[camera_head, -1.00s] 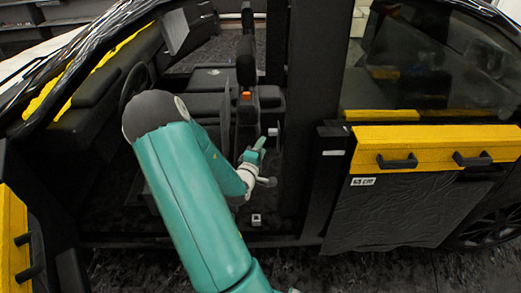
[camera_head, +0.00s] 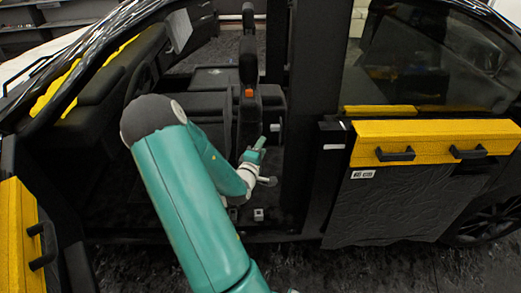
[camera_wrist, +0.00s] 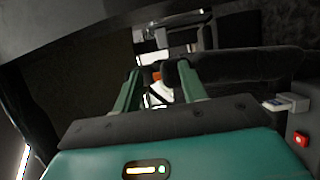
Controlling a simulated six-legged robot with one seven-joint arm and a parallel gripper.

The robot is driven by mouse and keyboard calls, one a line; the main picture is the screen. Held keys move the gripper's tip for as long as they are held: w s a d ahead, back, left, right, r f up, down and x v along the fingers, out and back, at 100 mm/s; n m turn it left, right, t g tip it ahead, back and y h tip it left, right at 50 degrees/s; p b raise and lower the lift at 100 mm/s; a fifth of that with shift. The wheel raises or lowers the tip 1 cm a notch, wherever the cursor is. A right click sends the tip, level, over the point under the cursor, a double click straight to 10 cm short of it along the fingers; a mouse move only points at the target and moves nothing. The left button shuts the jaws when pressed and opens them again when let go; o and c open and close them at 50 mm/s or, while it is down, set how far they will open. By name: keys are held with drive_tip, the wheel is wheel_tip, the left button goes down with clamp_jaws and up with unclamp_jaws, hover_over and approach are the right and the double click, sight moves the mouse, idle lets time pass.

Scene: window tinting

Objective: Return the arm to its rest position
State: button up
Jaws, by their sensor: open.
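My arm, green with a dark rounded elbow, reaches through the open front doorway of a dark car in the head view. My gripper (camera_head: 259,160) is inside the car, low beside the dark front seat (camera_head: 262,97). In the wrist view my gripper (camera_wrist: 156,75) shows two green fingers spread apart. Nothing is held between them. Beyond the fingers lie an orange piece and a white piece, and the dark seat back (camera_wrist: 245,65) fills the right side.
The open front door (camera_head: 20,235) with yellow trim stands at the left. The dark pillar (camera_head: 305,110) and the rear door with a yellow panel (camera_head: 435,140) stand right of the arm.

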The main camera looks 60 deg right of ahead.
idle(0.4)
drive_tip(key=w+a+r+m+t+y, duration=0.2)
drive_tip(key=w+a+t+y, duration=0.15)
drive_tip(key=w+a, duration=0.4)
drive_tip(key=w+a+r+t+y, duration=0.1)
drive_tip(key=w+a+r+y, duration=0.25)
drive_tip(key=a, duration=0.35)
drive_tip(key=w+a+r+t+y, duration=0.2)
drive_tip(key=w+a+y, duration=0.1)
drive_tip(key=w+a, duration=0.3)
drive_tip(key=w+a+r+t+y, duration=0.1)
drive_tip(key=w+a+r+y, duration=0.25)
drive_tip(key=a, duration=0.45)
drive_tip(key=s+a+r+y, duration=0.2)
drive_tip(key=a+r, duration=0.1)
drive_tip(key=a, duration=0.5)
drive_tip(key=s+a+r+y, duration=0.2)
drive_tip(key=s+a+r, duration=0.1)
drive_tip(key=a, duration=0.4)
drive_tip(key=s+a+r+n+g, duration=0.1)
drive_tip(key=s+a+r+g, duration=0.2)
drive_tip(key=s+a, duration=0.6)
drive_tip(key=s, duration=0.3)
drive_tip(key=shift+s+a+r, duration=0.35)
drive_tip(key=shift+g+y, duration=0.25)
